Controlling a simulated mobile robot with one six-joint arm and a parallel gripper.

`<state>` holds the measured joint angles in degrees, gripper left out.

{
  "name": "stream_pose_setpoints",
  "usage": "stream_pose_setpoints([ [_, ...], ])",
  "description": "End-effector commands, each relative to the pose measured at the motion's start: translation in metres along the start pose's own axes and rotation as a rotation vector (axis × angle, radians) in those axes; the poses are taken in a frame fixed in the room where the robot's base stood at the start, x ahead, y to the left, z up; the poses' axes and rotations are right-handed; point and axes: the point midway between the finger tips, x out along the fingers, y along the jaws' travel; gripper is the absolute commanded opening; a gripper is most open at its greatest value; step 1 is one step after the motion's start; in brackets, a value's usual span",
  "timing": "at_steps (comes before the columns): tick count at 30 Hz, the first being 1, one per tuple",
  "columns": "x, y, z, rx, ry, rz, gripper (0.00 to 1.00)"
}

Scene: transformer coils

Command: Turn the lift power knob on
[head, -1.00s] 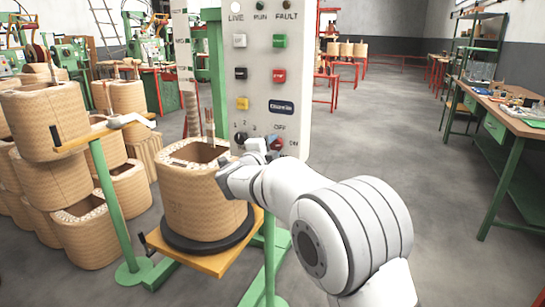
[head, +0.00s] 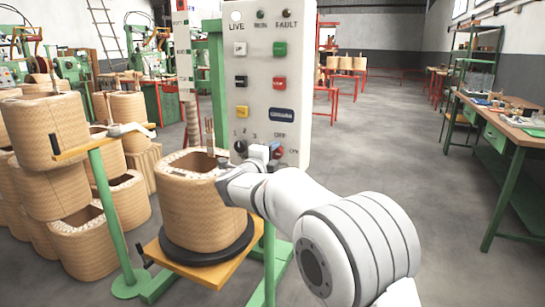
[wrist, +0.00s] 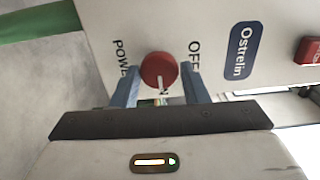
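The red lift power knob (wrist: 159,71) is on the pale control panel (wrist: 105,25). Its white pointer line points down in the wrist view, towards the partly hidden ON label; OFF is at its upper right. My gripper (wrist: 162,72) has its two blue fingers on either side of the knob, close against its edges, and looks shut on it. In the head view my gripper (head: 266,158) is at the panel's lower right, partly covering the knob (head: 278,153). The LIVE lamp (head: 236,16) looks bright white; RUN and FAULT look dark.
Left of the panel a wound coil (head: 200,215) stands on a black disc over a yellow platform (head: 158,253). More coils (head: 45,130) are stacked at the left. A workbench (head: 510,125) is at the right. The floor between is clear.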

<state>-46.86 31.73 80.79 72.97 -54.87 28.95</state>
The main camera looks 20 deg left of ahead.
Motion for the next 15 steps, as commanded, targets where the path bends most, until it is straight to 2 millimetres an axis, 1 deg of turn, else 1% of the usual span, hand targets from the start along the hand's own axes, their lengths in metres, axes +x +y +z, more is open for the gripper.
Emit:
stream_pose_setpoints([
  [1, 0.0003, -0.0003, -0.0004, 0.0, 0.001, 0.0, 0.44],
  [6, -0.0001, 0.0001, 0.0002, -0.001, -0.001, 0.0, 0.58],
  [7, -0.0002, 0.0002, 0.0002, -0.001, -0.001, 0.0, 0.6],
  [15, -0.0035, 0.0, 0.001, -0.002, -0.002, 0.001, 0.6],
])
